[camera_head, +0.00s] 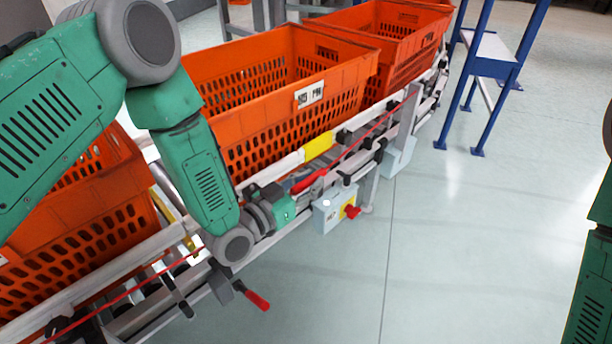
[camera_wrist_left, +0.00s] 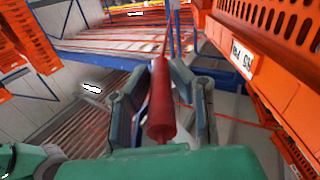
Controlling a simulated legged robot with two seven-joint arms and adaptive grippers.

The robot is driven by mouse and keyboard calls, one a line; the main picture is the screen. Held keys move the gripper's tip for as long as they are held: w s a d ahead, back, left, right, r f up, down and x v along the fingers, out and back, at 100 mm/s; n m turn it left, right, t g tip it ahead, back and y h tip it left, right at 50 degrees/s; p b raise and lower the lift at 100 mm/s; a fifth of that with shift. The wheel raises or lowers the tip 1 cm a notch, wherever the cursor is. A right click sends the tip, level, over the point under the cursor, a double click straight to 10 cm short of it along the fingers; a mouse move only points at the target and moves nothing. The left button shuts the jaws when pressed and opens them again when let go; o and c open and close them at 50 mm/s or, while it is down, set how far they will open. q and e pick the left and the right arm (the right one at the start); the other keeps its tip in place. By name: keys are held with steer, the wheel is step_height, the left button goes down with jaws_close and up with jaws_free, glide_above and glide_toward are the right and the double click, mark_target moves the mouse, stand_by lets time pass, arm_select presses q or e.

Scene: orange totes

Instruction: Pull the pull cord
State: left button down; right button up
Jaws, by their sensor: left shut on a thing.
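The pull cord is a thin red line (camera_head: 375,130) along the conveyor's side rail in the head view. It ends in a red handle (camera_head: 307,184) just past my left gripper (camera_head: 298,192). In the left wrist view the red handle (camera_wrist_left: 161,112) lies between the two grey fingers of my left gripper (camera_wrist_left: 166,85), which is shut on it. The cord runs away from the handle's far end. My left arm hides part of the rail. My right gripper is out of view; only part of my right arm shows at the right edge.
Orange totes (camera_head: 262,75) stand in a row on the conveyor. A grey box with a red knob (camera_head: 351,211) sits just right of the gripper. A red-handled lever (camera_head: 256,299) juts out lower left. A blue stand (camera_head: 492,68) is at upper right; the floor (camera_head: 470,240) is clear.

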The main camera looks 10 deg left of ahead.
arm_select(q)
steer(key=c, duration=1.4)
jaws_free()
steer(key=shift+s+d+f, duration=0.1)
steer(key=shift+s+d, duration=0.1)
steer(key=shift+c, duration=0.2)
steer(key=shift+s+a, duration=0.1)
steer(key=v, duration=1.1)
steer(key=shift+s+a, duration=0.25)
steer(key=shift+a, duration=0.05)
